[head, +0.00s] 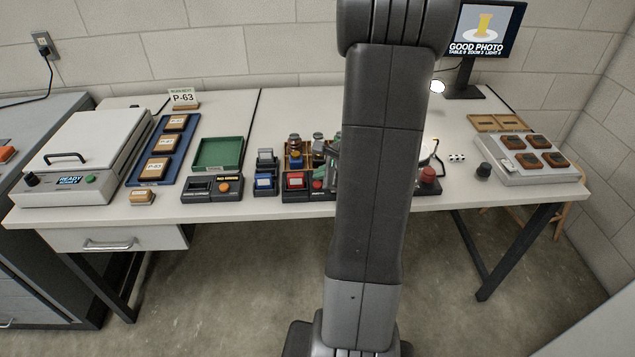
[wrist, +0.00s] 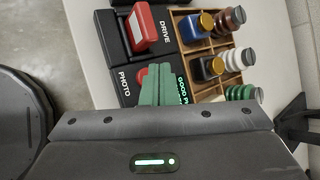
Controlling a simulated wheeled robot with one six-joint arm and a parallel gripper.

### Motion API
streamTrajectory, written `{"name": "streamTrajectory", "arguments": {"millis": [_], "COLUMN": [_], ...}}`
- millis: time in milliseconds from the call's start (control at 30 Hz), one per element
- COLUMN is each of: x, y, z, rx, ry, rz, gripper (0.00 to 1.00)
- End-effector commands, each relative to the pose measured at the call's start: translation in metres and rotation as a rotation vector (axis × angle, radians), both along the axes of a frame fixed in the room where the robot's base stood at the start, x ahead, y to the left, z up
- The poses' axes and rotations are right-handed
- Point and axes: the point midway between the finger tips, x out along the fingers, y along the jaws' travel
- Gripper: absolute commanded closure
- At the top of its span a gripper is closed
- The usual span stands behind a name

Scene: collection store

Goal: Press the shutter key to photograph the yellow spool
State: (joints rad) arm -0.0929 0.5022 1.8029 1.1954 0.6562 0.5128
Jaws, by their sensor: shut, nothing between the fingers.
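The shutter key, a red key by the label PHOTO (wrist: 139,77), is in the wrist view, mostly hidden by my gripper. My gripper (wrist: 163,68) has green fingers, shut and empty, over that key; I cannot tell whether they touch it. The small display (wrist: 182,88) beside it shows green text beginning "GOOD P". In the head view the monitor (head: 484,30) shows a yellow spool on a white disc, with "GOOD PHOTO" below. The real spool is not visible; my arm hides the middle of the table.
A wooden rack (wrist: 213,42) of several capped jars stands close beside the key panel. A green tray (head: 218,154), a blue tray (head: 146,177) and a white press-like machine (head: 85,155) stand left. A red knob (head: 429,175) and a grey sample board (head: 530,172) are right.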

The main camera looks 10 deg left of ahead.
Motion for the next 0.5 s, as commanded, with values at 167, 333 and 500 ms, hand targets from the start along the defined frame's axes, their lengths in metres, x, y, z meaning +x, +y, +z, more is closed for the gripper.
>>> {"name": "streamTrajectory", "arguments": {"millis": [167, 333, 500], "x": [0.000, 0.000, 0.000], "y": [0.000, 0.000, 0.000], "z": [0.005, 0.022, 0.039], "rx": [0.000, 0.000, 0.001], "ry": [-0.001, -0.001, -0.001], "rz": [-0.001, 0.000, 0.000], "gripper": [1.00, 1.00, 1.00]}}
